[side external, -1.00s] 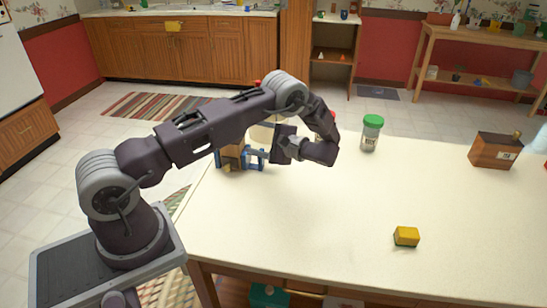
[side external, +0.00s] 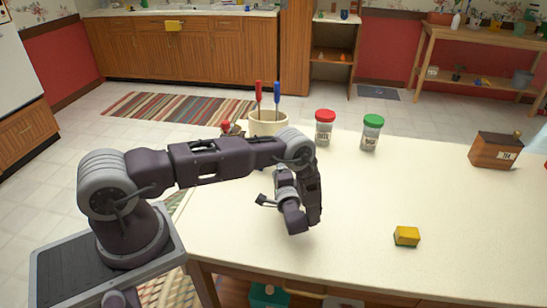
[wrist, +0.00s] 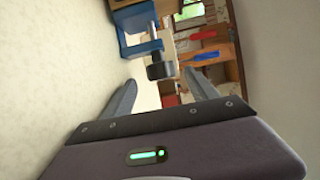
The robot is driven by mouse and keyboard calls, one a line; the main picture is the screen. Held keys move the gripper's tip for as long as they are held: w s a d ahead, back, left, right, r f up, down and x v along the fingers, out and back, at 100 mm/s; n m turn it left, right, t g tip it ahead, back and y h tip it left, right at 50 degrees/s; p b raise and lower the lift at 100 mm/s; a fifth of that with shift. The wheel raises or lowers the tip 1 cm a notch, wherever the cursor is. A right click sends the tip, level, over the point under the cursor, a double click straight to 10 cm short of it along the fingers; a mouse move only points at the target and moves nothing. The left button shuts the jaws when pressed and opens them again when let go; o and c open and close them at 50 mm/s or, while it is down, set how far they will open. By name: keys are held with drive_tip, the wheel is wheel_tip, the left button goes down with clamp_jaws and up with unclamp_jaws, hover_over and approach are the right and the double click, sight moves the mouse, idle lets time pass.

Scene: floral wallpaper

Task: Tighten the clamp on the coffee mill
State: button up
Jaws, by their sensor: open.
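The coffee mill (side external: 235,128) shows only its top behind my arm in the side view, next to a red knob (side external: 225,125). The blue clamp (wrist: 140,42) is hidden in the side view. In the wrist view it stands ahead, with a metal screw and a black round knob (wrist: 160,70) on the near end. My gripper (wrist: 160,80) is open and empty. Its two fingers are spread, and the knob appears between their tips in the picture. I cannot tell how far beyond the tips it lies.
A cream crock (side external: 268,124) with red- and blue-handled tools stands behind my arm. A red-lidded jar (side external: 325,128) and a green-lidded jar (side external: 372,132) are to its right. A wooden box (side external: 496,150) and a yellow block (side external: 406,236) lie farther right.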

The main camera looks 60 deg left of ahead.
drive_tip(key=x, duration=0.5)
drive_tip(key=shift+w+a, duration=0.1)
drive_tip(key=shift+a, duration=0.25)
drive_tip(key=c, duration=1.4)
